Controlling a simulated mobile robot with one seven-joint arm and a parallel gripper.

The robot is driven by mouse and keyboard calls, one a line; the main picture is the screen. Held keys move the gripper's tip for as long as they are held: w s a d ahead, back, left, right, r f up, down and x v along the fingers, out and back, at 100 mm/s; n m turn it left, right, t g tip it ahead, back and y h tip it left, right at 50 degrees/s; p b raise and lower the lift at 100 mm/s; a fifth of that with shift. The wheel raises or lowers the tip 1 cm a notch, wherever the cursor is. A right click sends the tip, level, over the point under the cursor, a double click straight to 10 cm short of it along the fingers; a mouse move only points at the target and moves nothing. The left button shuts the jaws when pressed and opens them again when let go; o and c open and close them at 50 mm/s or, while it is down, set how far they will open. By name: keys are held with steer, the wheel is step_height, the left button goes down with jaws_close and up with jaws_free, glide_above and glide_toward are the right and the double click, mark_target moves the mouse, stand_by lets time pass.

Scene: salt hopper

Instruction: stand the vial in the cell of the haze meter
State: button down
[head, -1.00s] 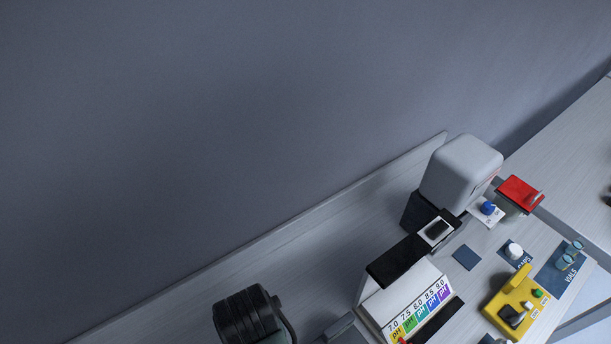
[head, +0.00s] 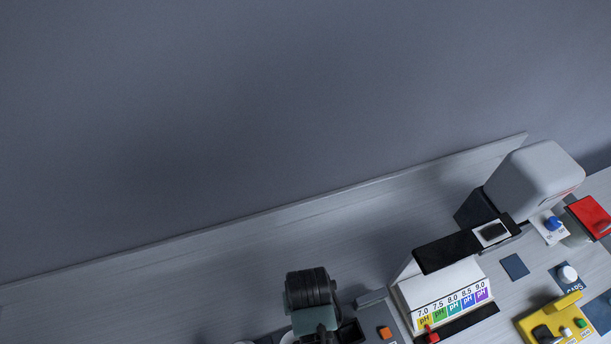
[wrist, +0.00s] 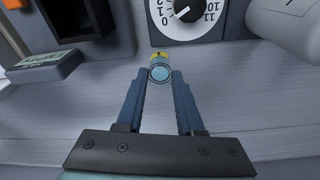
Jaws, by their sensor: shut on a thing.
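My gripper (wrist: 160,80) shows in the wrist view with its two blue fingers shut on a small vial (wrist: 160,74). The vial has a round, pale blue-green end facing the camera and a yellow patch beside it. In the head view my arm's dark wrist hides the fingers and the vial. No haze meter can be named for sure. A dark grey instrument with an orange button (head: 385,333) and a black recess sits right of my wrist. A yellow instrument (head: 528,325) stands at the lower right, cut by the frame.
A pH colour comparator (head: 450,300) stands between the two instruments. A white-topped machine (head: 535,175), a red-lidded container (head: 590,215) and a white cap (head: 567,273) are farther right. The wrist view shows a numbered dial (wrist: 185,12) ahead and a dark housing (wrist: 85,20) at the left.

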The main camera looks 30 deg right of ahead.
steer(key=shift+f, duration=0.2)
steer(key=shift+f, duration=0.15)
steer(key=c, duration=0.5)
jaws_free()
steer(key=shift+c, duration=0.2)
step_height(320, 180, up, 12)
steer(key=s, duration=0.1)
steer(key=shift+s+a+r+b, duration=0.15)
steer(key=shift+a+r+b, duration=0.05)
steer(key=shift+a+b, duration=0.15)
